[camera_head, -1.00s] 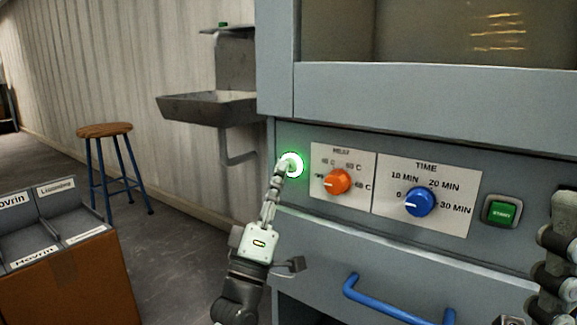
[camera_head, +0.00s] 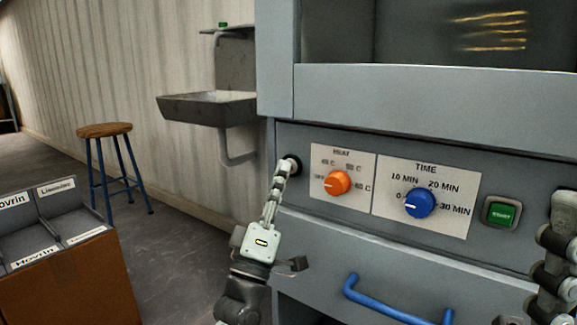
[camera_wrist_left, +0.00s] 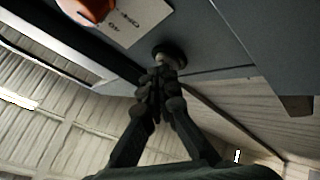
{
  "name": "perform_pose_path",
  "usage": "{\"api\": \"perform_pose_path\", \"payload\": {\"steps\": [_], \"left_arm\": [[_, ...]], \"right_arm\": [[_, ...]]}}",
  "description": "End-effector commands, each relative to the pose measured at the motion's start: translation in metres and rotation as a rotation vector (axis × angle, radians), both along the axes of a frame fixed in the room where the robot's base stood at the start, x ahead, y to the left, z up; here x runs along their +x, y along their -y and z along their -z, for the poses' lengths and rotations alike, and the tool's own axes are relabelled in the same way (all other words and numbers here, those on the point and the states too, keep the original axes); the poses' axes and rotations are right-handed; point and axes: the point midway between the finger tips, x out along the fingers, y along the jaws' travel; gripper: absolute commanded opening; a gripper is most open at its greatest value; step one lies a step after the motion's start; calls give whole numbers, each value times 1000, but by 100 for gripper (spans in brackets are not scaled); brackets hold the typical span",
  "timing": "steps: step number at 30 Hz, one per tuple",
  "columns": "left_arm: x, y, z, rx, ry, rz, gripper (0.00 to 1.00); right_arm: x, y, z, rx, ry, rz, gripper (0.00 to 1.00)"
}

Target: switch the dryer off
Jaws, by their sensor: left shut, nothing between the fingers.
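The grey dryer (camera_head: 430,105) fills the right of the head view. A round button in a dark ring (camera_head: 291,165) is at the left end of its control panel and is unlit. My left gripper (camera_head: 286,168) is shut and empty, its fingertips at the button and covering part of it. In the left wrist view the button (camera_wrist_left: 169,53) lies just beyond the fingertips (camera_wrist_left: 161,78); I cannot tell whether they touch. Part of my right gripper (camera_head: 556,245) shows at the right edge; its fingertips are not clear.
Right of the button are an orange heat knob (camera_head: 338,183), a blue time knob (camera_head: 420,203) and a green start button (camera_head: 501,213). A blue handle (camera_head: 395,303) sticks out below. A sink (camera_head: 207,108), a stool (camera_head: 104,130) and a divided box (camera_head: 75,270) stand left.

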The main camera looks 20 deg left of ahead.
Motion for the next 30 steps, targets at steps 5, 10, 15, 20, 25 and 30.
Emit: {"api": "perform_pose_path", "payload": {"steps": [5, 10, 15, 20, 25, 30], "left_arm": [[-5, -2, -1, 0, 0, 0, 0], [-5, -2, 0, 0, 0, 0, 0], [-13, -5, 0, 0, -1, -1, 0], [-29, -10, -1, 1, -1, 0, 0], [-45, -16, 0, 2, -2, 0, 0], [-58, -21, 0, 0, -1, 0, 0]], "right_arm": [[0, 0, -3, 0, 0, 0, 40], [0, 0, -2, 0, -2, 0, 40], [1, 0, -5, 1, -3, 0, 40], [0, 0, -10, 0, -2, 0, 40], [0, 0, -14, 1, -1, 0, 40], [0, 0, -16, 1, 0, 0, 40]]}}
